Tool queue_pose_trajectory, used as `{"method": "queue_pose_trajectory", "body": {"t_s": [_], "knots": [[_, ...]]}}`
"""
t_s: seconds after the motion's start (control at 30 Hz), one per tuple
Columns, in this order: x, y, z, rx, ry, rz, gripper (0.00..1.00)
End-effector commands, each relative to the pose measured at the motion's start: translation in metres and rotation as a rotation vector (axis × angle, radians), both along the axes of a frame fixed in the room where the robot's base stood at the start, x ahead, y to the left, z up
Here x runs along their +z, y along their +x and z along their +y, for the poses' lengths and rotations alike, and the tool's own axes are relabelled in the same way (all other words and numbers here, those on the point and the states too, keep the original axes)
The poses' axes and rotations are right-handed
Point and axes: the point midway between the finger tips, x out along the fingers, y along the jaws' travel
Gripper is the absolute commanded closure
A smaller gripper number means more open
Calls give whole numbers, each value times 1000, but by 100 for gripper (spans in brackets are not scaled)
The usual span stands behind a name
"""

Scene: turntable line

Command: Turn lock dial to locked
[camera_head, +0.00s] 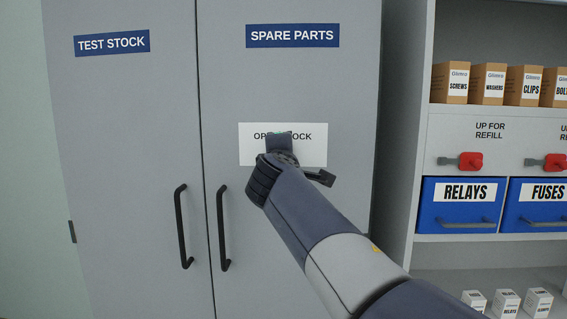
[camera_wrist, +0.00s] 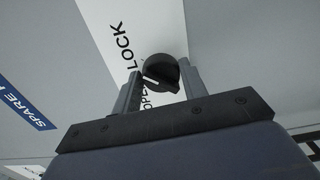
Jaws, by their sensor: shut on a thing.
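The lock dial (camera_wrist: 160,70) is a dark round knob with a pale mark on it, mounted on a white plate (camera_wrist: 97,22) lettered OPEN and LOCK. In the wrist view my gripper (camera_wrist: 160,84) has one finger on each side of the dial and is shut on it. The pale mark lies nearer the OPEN lettering, but its exact direction is hard to read. In the head view my gripper (camera_head: 279,143) covers the dial and part of the lettering on the plate (camera_head: 313,153), which is on the SPARE PARTS door (camera_head: 300,85).
The TEST STOCK door (camera_head: 120,120) is to the left. Two black handles (camera_head: 182,228) (camera_head: 222,228) stand out below and left of the plate. On the right, an open shelf holds small boxes, red knobs (camera_head: 470,161) and blue bins (camera_head: 461,204).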

Motion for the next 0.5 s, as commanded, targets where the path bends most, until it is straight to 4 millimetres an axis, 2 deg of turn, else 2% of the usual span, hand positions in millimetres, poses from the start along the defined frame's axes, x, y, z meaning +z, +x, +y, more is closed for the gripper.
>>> {"method": "queue_pose_trajectory", "body": {"t_s": [0.5], "knots": [[-1, 0, 0, -1, 92, -1, 82]]}}
